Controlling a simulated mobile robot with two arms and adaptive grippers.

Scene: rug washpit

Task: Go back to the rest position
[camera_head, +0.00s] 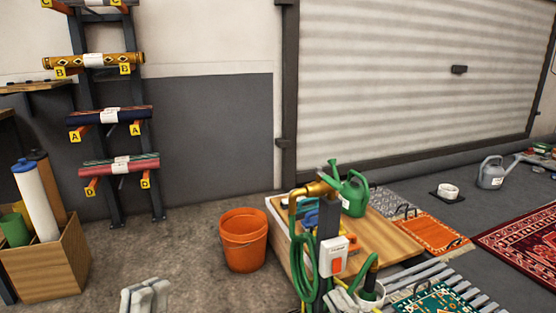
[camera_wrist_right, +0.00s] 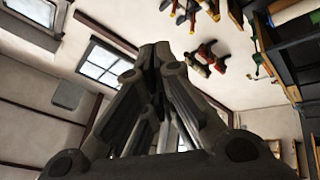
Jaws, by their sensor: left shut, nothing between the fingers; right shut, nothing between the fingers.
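My left gripper (camera_head: 147,296) shows at the bottom edge of the head view, left of the middle. Its grey fingers are together and empty, above the bare concrete floor and apart from any object. The rest of that arm is out of view. My right gripper (camera_wrist_right: 158,52) fills the middle of the right wrist view. Its dark fingers meet at the tips with nothing between them. It is raised clear of objects, with walls and windows behind it. I do not see it in the head view.
An orange bucket (camera_head: 244,240) stands beside a wooden bench (camera_head: 385,238) with a green watering can (camera_head: 354,193) and a hose (camera_head: 301,255). A box of rolls (camera_head: 45,266) is at left, a rug rack (camera_head: 76,40) behind. Concrete floor (camera_head: 185,262) before the bucket is clear.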

